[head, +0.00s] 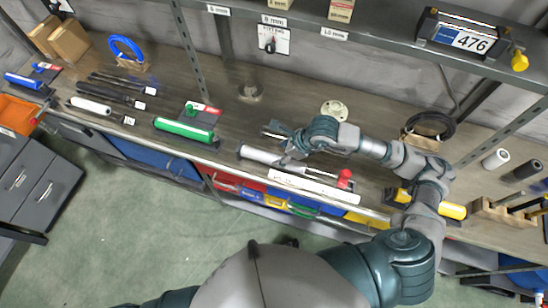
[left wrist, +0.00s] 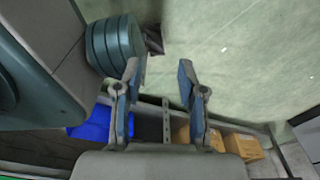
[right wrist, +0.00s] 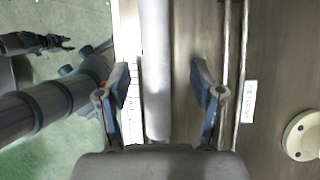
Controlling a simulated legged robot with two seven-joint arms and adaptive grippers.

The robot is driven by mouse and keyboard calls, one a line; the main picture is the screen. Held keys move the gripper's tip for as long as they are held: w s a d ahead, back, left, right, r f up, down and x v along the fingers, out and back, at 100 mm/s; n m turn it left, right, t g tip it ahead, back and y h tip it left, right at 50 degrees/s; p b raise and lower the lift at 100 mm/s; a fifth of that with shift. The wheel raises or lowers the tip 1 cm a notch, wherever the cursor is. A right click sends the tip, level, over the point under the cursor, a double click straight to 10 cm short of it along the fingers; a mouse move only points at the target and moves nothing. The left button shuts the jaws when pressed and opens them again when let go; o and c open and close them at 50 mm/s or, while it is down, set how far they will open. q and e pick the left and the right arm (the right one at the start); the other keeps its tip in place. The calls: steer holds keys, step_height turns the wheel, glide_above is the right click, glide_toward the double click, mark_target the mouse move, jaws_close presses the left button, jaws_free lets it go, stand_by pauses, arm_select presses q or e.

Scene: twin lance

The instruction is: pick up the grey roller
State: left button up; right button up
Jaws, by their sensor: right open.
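The grey roller (head: 262,155) lies near the front edge of the workbench, left of a white labelled strip. My right gripper (head: 278,145) is over the bench at the roller's right part. In the right wrist view the grey roller (right wrist: 157,65) runs lengthwise between the spread fingers of my right gripper (right wrist: 160,88); its near end shows, and I see no finger touching it. My left gripper (left wrist: 160,95) is open and empty in the left wrist view, with green floor beyond its fingertips.
A green roller (head: 184,129) and a white roller (head: 90,106) lie farther left on the workbench. A white strip (head: 310,186) with a red-topped item (head: 344,178) lies to the right. A round pale flange (head: 334,109) is behind. A shelf (head: 390,40) overhangs the back.

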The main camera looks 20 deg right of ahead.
mark_target(276, 157)
steer(key=x, duration=0.3)
steer(key=shift+a+f, duration=0.15)
steer(key=shift+f, duration=0.25)
steer(key=shift+a+f, duration=0.1)
steer(key=shift+a, duration=0.3)
steer(key=shift+d, duration=0.1)
steer(key=c, duration=1.1)
steer(key=shift+d, duration=0.1)
jaws_close()
arm_select(q)
steer(key=shift+s+a+f, duration=0.15)
steer(key=shift+s+f, duration=0.1)
steer(key=shift+s, duration=0.55)
arm_select(e)
steer(key=shift+d, duration=0.1)
arm_select(q)
steer(key=shift+r, duration=0.1)
